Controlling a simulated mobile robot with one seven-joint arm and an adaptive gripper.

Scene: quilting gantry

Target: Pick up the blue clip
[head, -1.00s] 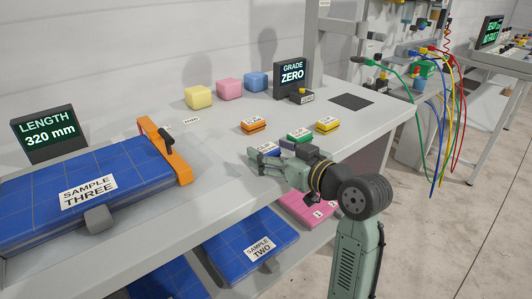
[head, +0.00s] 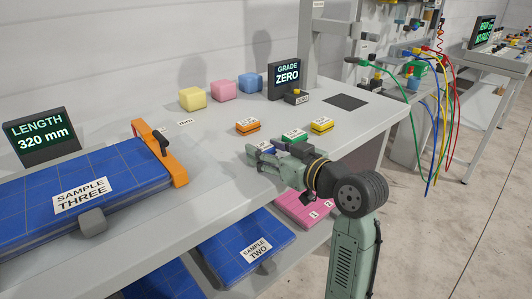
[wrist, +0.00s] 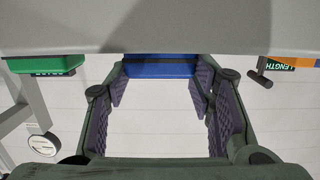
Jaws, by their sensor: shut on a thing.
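The blue clip (wrist: 160,68) sits between the two fingers of my gripper (wrist: 158,88) in the wrist view, close against the grey table surface at the top of that picture. My gripper is shut on it. In the head view my gripper (head: 258,160) is low over the front part of the table. Only a small piece of the blue clip (head: 264,147) shows there behind the fingers. I cannot tell whether the clip is clear of the table.
An orange clip (head: 247,128), a green clip (head: 294,136) and a yellow clip (head: 322,126) lie nearby on the table. An orange bar (head: 160,150) crosses the blue sample (head: 40,200) at left. Soft cubes (head: 222,89) stand at the back.

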